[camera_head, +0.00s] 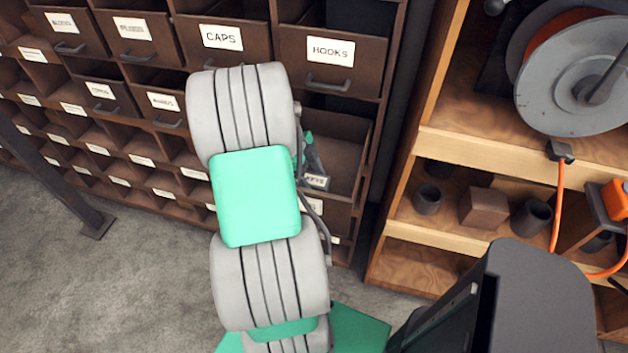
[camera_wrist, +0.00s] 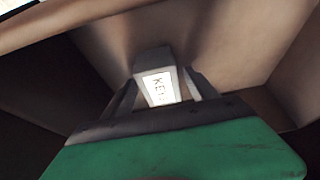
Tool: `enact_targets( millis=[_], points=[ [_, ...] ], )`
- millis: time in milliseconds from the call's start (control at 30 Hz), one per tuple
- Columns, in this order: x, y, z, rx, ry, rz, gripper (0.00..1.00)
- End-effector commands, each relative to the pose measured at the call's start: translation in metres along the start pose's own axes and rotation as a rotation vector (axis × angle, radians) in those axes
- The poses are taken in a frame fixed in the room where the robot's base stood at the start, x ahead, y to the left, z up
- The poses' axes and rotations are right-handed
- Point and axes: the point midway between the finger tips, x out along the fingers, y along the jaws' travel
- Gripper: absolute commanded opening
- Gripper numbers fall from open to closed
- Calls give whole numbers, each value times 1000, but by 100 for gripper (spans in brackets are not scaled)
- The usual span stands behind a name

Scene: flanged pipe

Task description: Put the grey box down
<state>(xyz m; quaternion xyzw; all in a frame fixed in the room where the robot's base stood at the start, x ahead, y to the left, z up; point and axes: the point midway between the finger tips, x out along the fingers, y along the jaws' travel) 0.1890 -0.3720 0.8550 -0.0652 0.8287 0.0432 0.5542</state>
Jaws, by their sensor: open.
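The grey box is small and carries a white label reading KEYS. In the wrist view the grey box (camera_wrist: 153,62) is between the two fingers of my gripper (camera_wrist: 162,92), with its label facing the camera. The jaws are open around it; whether a finger still touches it is hard to tell. In the head view the grey box (camera_head: 317,181) is in an open drawer (camera_head: 345,150) below the HOOKS drawer. My gripper (camera_head: 313,160) reaches down into that drawer, partly hidden by my arm. The underside of the box is hidden.
Drawer walls surround my gripper closely in the wrist view. The HOOKS drawer (camera_head: 330,58) and CAPS drawer (camera_head: 222,40) are just above. A wooden shelf (camera_head: 480,140) with a cable reel (camera_head: 575,85) stands to the right. The grey floor (camera_head: 110,270) at left is mostly clear.

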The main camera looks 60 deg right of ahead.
Motion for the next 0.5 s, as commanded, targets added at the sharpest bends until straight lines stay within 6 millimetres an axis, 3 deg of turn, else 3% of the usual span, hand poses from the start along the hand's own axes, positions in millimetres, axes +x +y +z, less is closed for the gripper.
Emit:
enact_targets(
  millis=[267, 500],
  points=[
    [-8, -1, -1, 0, -1, -3, 67],
    [-66, -1, 0, 0, -2, -6, 67]
  ],
)
